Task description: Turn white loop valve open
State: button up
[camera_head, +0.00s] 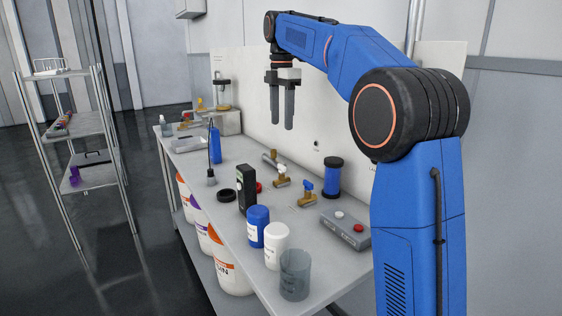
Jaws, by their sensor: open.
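My gripper (281,125) hangs from the blue arm with its two dark fingers pointing down, apart and empty. It is above the back of the bench, in front of the white back panel. A brass valve with a pale whitish handle (271,158) stands on the bench below it; this looks like the white loop valve. Its exact handle shape and setting are too small to tell. A second brass valve (304,190) with a blue handle stands to its right. My gripper touches neither valve.
The bench (280,218) also holds a black box (246,187), a blue-lidded jar (258,224), a white jar (276,247), a clear beaker (295,275), a button box (345,229) and a dark blue cylinder (332,177). Buckets (229,270) stand below. A shelf rack (82,130) is at left.

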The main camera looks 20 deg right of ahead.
aim_at(282, 165)
notch_tip(282, 165, down, 15)
jog(key=shift+r, duration=0.1)
dwell(0.4)
jog(key=c, duration=1)
